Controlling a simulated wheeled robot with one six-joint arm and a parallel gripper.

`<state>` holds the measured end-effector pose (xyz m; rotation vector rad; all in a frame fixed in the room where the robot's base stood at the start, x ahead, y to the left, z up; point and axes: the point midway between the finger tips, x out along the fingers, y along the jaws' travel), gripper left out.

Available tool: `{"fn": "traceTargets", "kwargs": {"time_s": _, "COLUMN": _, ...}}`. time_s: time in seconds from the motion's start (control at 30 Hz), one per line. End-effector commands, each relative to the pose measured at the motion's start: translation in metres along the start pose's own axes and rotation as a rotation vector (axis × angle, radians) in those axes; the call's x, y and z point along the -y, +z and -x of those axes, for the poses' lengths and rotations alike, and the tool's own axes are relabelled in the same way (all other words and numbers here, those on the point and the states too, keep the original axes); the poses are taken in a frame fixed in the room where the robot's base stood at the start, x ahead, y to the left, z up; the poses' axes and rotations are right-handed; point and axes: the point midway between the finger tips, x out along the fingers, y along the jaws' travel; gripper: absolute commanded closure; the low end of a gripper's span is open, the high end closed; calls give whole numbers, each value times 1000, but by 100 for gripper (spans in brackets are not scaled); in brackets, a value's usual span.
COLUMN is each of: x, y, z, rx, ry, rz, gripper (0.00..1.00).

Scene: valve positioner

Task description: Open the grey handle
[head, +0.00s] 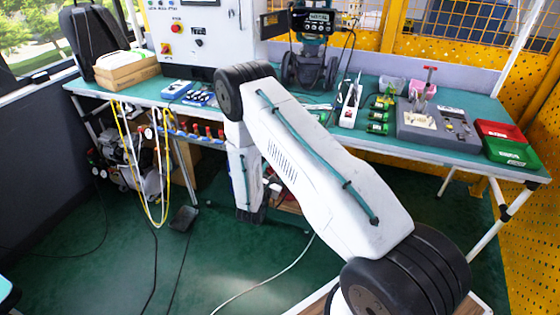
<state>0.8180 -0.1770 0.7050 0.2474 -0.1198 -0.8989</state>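I cannot pick out a grey handle with certainty in the head view. A dark valve positioner with a lit display (318,21) stands at the back middle of the workbench, on a dark grey and teal body. No handle on it can be made out clearly. My arm crosses the middle of the view from the lower right up to its elbow, then bends down in front of the bench. My gripper cannot be made out. My arm hides part of the bench's middle and front edge.
Red-handled valves (196,130) and yellow hoses (124,150) hang below. Cables lie on the open green floor (110,255).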

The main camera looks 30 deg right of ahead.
Motion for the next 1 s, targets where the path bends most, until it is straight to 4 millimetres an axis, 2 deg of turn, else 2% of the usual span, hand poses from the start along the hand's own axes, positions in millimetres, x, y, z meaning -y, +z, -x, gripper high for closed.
{"fn": "traceTargets", "kwargs": {"time_s": 0.2, "x": 1, "y": 1, "z": -37, "rx": 3, "ry": -5, "rz": -3, "gripper": 42}}
{"fn": "traceTargets", "kwargs": {"time_s": 0.4, "x": 1, "y": 1, "z": -60, "rx": 2, "ry": -4, "rz": -1, "gripper": 42}}
{"fn": "traceTargets", "kwargs": {"time_s": 0.77, "x": 1, "y": 1, "z": -66, "rx": 1, "ry": -4, "rz": -1, "gripper": 42}}
{"fn": "traceTargets", "kwargs": {"time_s": 0.9, "x": 1, "y": 1, "z": -66, "rx": 1, "ry": -4, "rz": 0, "gripper": 81}}
{"fn": "traceTargets", "kwargs": {"time_s": 0.93, "x": 1, "y": 1, "z": -66, "rx": 1, "ry": -4, "rz": 0, "gripper": 87}}
{"fn": "traceTargets", "kwargs": {"time_s": 1.0, "x": 1, "y": 1, "z": -66, "rx": 2, "ry": -4, "rz": -1, "gripper": 87}}
